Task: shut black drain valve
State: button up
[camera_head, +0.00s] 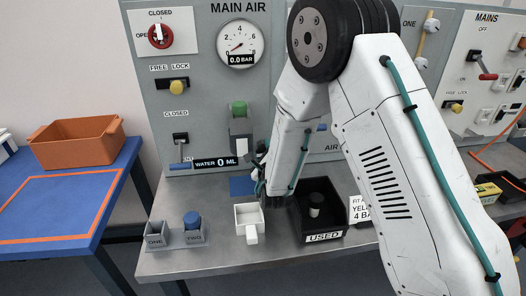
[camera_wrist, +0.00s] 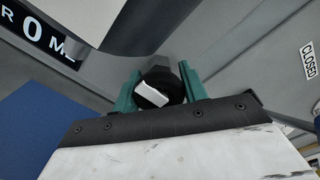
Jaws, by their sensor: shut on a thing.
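The black drain valve (camera_wrist: 167,82) is a round black knob with a white pointer bar, in the middle of the wrist view. The bar lies tilted, its right end lower. My gripper (camera_wrist: 158,86) has its two teal fingers on either side of the knob and is shut on it. In the head view my gripper (camera_head: 260,180) is low at the panel, right of the WATER 0 ML display (camera_head: 215,162), partly hidden by my arm. I cannot make out the valve there. A CLOSED label (camera_wrist: 309,60) is at the right of the wrist view.
A white cup (camera_head: 249,222) and a black USED bin (camera_head: 323,237) stand on the grey bench below my gripper. Grey holders (camera_head: 160,238) marked ONE and TWO are to the left. An orange tray (camera_head: 77,142) is on the blue table at far left.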

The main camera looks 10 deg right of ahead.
jog(key=m, duration=0.5)
jog(key=shift+m, duration=2.5)
jog(key=o, duration=1)
jog(key=s, duration=0.7)
jog(key=shift+s, duration=0.4)
